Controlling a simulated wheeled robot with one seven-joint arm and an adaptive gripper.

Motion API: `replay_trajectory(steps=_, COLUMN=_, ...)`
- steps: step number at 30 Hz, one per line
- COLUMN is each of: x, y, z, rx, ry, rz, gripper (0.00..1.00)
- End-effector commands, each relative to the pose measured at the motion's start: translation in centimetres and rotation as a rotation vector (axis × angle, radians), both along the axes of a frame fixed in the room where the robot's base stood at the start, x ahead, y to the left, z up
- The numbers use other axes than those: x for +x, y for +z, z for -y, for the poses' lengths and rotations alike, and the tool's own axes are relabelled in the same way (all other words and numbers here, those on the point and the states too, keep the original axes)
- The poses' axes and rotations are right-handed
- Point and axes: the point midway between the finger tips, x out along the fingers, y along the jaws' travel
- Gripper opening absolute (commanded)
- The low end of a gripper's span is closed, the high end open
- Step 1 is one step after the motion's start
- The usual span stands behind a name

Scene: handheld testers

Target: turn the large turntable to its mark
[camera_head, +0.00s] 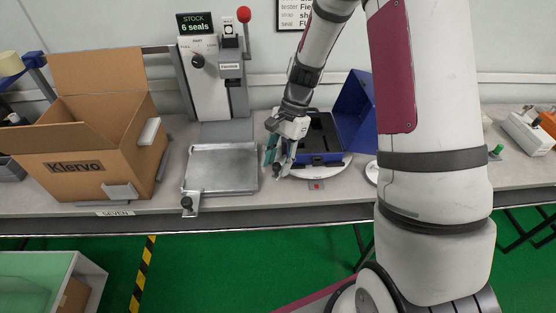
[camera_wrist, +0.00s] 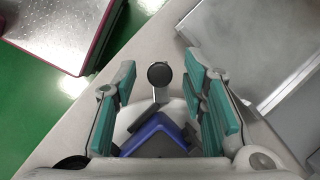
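The large turntable (camera_head: 332,171) is a pale disc on the bench under an open blue case (camera_head: 322,158); the case hides much of it. A corner of the blue case (camera_wrist: 157,132) also shows in the wrist view. A black round knob (camera_wrist: 158,73) on a pale arm stands out from the disc's edge. My gripper (camera_head: 280,170) is at the disc's left edge. In the wrist view its teal fingers (camera_wrist: 158,80) are apart, with the knob between their tips and gaps on both sides. A small plate with a red mark (camera_head: 316,186) lies at the bench front, before the disc.
A metal tray fixture (camera_head: 222,188) with a front knob (camera_head: 187,203) stands left of my gripper, below a lever press (camera_head: 218,75). A cardboard box (camera_head: 85,165) is farther left. A smaller pale disc (camera_head: 371,173) sits right of the turntable, partly behind my arm.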

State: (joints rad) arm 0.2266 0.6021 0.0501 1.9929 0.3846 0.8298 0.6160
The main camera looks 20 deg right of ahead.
Motion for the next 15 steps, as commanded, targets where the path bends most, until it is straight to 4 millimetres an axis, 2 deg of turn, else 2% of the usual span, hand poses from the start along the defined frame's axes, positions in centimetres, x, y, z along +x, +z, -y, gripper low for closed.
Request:
replay_trajectory(steps=4, x=0.00, y=0.01, z=0.00, rx=0.000, ry=0.000, rz=0.000, gripper=0.39)
replay_trajectory(steps=9, x=0.02, y=0.02, z=0.01, rx=0.000, ry=0.000, rz=0.000, gripper=0.00)
replay_trajectory(steps=15, x=0.02, y=0.03, z=0.03, rx=0.000, ry=0.000, rz=0.000, gripper=0.00)
